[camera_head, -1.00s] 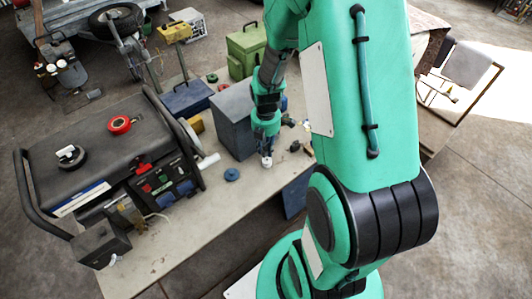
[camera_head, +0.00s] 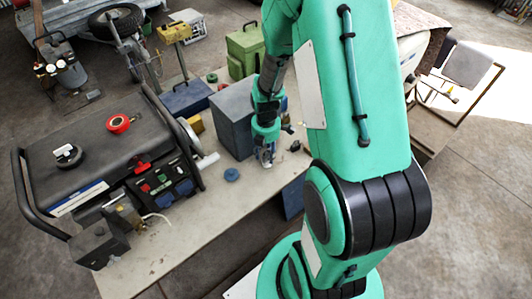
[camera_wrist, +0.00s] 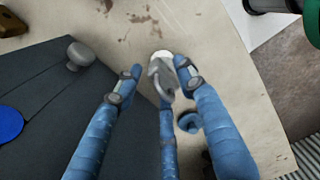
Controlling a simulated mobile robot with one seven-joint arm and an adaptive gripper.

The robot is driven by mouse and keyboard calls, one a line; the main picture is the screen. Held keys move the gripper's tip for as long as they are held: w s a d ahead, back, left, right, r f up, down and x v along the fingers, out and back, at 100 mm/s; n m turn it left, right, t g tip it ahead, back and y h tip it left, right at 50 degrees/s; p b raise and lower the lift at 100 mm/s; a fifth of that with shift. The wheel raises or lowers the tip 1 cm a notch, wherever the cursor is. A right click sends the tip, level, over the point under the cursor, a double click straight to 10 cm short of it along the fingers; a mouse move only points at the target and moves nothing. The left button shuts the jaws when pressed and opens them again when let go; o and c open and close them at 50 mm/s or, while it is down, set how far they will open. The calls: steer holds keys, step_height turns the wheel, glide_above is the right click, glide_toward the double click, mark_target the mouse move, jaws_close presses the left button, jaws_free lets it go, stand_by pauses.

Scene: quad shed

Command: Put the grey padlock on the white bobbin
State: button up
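The grey padlock (camera_wrist: 160,78) shows in the wrist view between the fingers of my gripper (camera_wrist: 158,80). The white bobbin (camera_wrist: 162,55) peeks out just beyond the padlock, partly hidden by it. The padlock appears to overlap the bobbin; I cannot tell how it rests there. My blue fingers are spread, with a gap between the left fingertip and the padlock; the right fingertip is very close to it. In the head view my gripper (camera_head: 266,158) is low over the table beside the grey box, and hides both objects.
The dark grey box (camera_head: 234,118) stands close to the left of my gripper. A blue disc (camera_head: 231,174) lies on the table (camera_head: 215,215). A generator (camera_head: 110,150) fills the table's left part. Small dark items (camera_head: 296,146) lie to the right. The table's front is clear.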

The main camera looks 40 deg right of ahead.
mark_target(266, 153)
steer(key=shift+r, duration=0.1)
step_height(266, 153, up, 12)
steer(key=p, duration=0.2)
steer(key=shift+p, duration=0.3)
stand_by(0.5)
steer(key=shift+r, duration=0.1)
stand_by(0.4)
steer(key=s+a+r+m+t, duration=0.1)
steer(key=a+r+m, duration=0.35)
steer(key=r, duration=0.45)
steer(key=s+a+r+m+t, duration=0.2)
steer(key=a+r+m, duration=0.2)
steer(key=a+r, duration=0.3)
steer(key=s+a+r+m+t, duration=0.2)
steer(key=s+a+r+m, duration=0.7)
steer(key=s+r, duration=0.2)
steer(key=shift+s+r+t, duration=0.3)
steer(key=shift+s+r, duration=0.1)
steer(key=shift+r, duration=0.7)
steer(key=shift+m, duration=0.25)
